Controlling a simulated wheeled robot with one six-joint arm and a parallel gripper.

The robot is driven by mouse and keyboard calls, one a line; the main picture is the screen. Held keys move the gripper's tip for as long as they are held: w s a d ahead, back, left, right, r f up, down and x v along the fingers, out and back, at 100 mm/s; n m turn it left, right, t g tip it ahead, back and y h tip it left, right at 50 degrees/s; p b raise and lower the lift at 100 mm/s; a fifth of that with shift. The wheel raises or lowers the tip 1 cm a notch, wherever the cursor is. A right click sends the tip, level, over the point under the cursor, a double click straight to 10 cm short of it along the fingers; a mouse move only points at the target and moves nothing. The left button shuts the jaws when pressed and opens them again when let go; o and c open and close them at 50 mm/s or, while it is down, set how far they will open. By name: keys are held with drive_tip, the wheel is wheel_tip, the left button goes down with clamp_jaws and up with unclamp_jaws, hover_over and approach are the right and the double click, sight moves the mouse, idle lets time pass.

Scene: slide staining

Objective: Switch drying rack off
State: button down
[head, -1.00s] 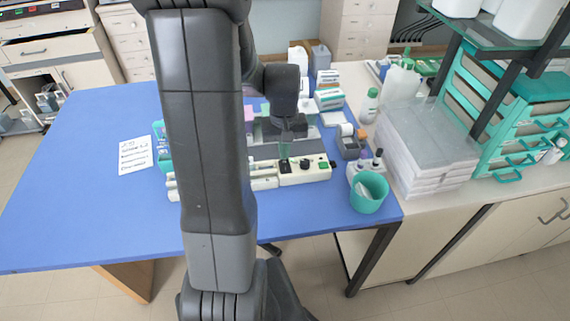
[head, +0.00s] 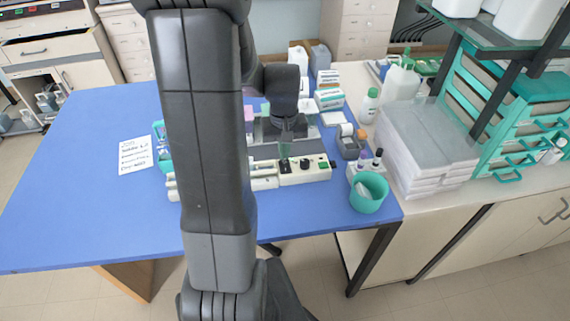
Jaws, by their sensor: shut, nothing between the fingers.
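The drying rack (head: 262,182) is a long cream unit lying on the blue table, partly hidden behind my arm. Its right end carries a small dark switch (head: 285,168) and black knobs (head: 307,164). My gripper (head: 284,156) points down just above the switch, shut and empty, with its tips apart from the switch or barely clear of it. The switch is too small to tell its position.
A teal cup (head: 368,193) stands right of the rack at the table's front edge, with small dark-capped bottles (head: 362,160) behind it. A handwritten note (head: 136,153) lies at the left. The front left of the blue table (head: 90,220) is clear.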

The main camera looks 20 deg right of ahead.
drive_tip(key=shift+f+b, duration=0.7)
drive_tip(key=shift+f, duration=0.2)
idle(0.4)
drive_tip(key=shift+r+p, duration=2.75)
drive_tip(key=shift+r, duration=0.85)
drive_tip(key=shift+f, duration=0.15)
wheel_tip(320, 180, down, 7)
drive_tip(key=b, duration=0.5)
drive_tip(key=shift+b, duration=0.3)
drive_tip(key=shift+r, duration=0.2)
